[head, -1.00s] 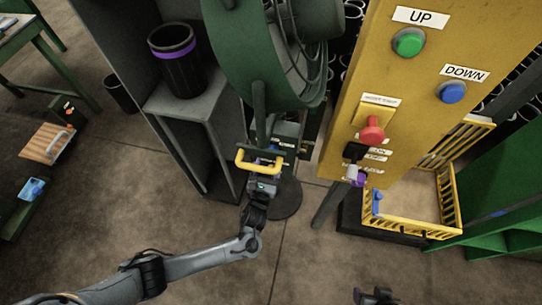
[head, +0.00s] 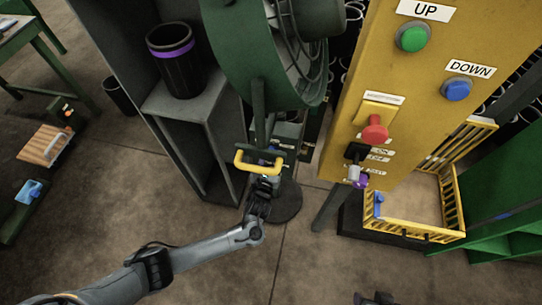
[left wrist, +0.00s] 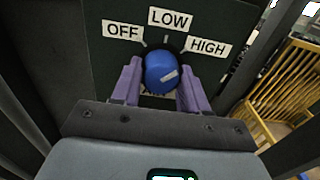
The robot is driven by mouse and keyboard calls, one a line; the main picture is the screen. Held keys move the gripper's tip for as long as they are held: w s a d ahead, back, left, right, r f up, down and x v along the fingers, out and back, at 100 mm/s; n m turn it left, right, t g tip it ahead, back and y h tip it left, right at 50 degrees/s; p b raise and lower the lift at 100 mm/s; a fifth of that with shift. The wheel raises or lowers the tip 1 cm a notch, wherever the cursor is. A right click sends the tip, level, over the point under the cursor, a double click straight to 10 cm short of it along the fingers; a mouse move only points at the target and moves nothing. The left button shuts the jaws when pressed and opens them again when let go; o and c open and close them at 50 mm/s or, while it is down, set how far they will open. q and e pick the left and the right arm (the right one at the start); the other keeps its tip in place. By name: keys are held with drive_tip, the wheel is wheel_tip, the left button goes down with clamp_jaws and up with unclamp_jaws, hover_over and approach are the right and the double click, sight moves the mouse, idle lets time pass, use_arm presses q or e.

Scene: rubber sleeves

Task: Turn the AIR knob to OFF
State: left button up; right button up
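The AIR knob (left wrist: 161,73) is a round blue knob with a white mark, on a dark panel in the left wrist view. The labels OFF (left wrist: 123,32), LOW (left wrist: 170,19) and HIGH (left wrist: 208,47) run around its top. The mark slants up to the right, toward the HIGH side. My left gripper (left wrist: 160,88) is open, with one purple finger on each side of the knob; I cannot tell whether they touch it. In the head view, my left gripper (head: 268,168) is by the yellow handle (head: 259,162), and the knob is hidden. Part of my right gripper (head: 374,298) shows at the bottom edge.
A green fan (head: 260,60) stands above the panel. A yellow control post (head: 400,100) with green, blue and red buttons is to the right, with a yellow basket (head: 410,227) below. A grey shelf (head: 185,103) holding a dark bin (head: 176,65) is to the left.

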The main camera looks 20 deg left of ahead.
use_arm(q)
drive_tip(key=c, duration=0.3)
drive_tip(key=n+p, duration=0.2)
drive_tip(key=n, duration=0.1)
drive_tip(key=shift+r+n, duration=0.1)
drive_tip(key=shift+n, duration=0.2)
drive_tip(key=n+p, duration=0.1)
drive_tip(key=n, duration=0.2)
drive_tip(key=shift+n, duration=0.3)
drive_tip(key=n+p, duration=0.1)
drive_tip(key=n, duration=0.4)
drive_tip(key=shift+d, duration=0.1)
drive_tip(key=n, duration=0.5)
drive_tip(key=shift+n, duration=0.3)
